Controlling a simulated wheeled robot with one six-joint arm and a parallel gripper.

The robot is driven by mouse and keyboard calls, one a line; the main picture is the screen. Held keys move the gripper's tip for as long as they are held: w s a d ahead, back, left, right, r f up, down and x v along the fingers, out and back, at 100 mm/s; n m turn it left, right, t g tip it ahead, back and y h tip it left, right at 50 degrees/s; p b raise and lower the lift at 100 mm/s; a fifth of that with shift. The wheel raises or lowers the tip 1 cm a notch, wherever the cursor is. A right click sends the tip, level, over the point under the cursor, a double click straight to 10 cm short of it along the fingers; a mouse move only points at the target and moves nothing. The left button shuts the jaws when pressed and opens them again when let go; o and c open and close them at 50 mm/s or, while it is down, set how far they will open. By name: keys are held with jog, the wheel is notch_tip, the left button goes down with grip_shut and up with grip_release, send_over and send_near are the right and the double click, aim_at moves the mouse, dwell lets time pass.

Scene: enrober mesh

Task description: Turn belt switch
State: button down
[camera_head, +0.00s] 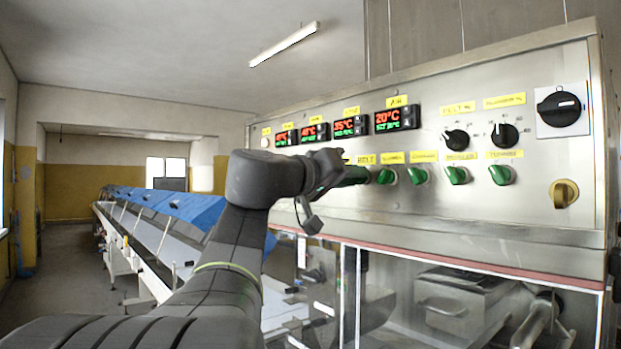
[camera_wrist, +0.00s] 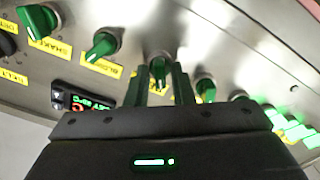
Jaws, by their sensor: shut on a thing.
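My gripper (camera_head: 356,176) reaches the row of green switches on the steel panel, near the yellow label reading BELT (camera_head: 365,159). In the wrist view, its two green-tinted fingers (camera_wrist: 160,82) stand on either side of one green rotary switch, the belt switch (camera_wrist: 160,64), and are shut on it. The switch's round base shows above the fingertips. Its own label is largely hidden behind the fingers. In the head view my gripper and wrist cover this switch. More green switches follow to the right in the head view, the nearest one (camera_head: 387,177) close beside the fingertips.
Black knobs (camera_head: 505,134) and a large black main switch (camera_head: 561,107) sit further right on the panel. Temperature displays (camera_head: 396,119) are above. A ledge with a red strip and clear covers lies below. A long conveyor with blue covers (camera_head: 176,205) runs left.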

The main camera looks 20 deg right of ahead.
jog(key=c, duration=1.5)
grip_release()
jog(key=shift+a, duration=0.15)
jog(key=b+v, duration=0.2)
jog(key=v, duration=1.1)
jog(key=shift+s+a+b, duration=0.2)
jog(key=shift+a+b, duration=0.05)
jog(key=shift+b, duration=0.05)
jog(key=p+x, duration=0.2)
jog(key=x, duration=1.2)
jog(key=shift+p, duration=0.35)
jog(key=shift+a, duration=0.1)
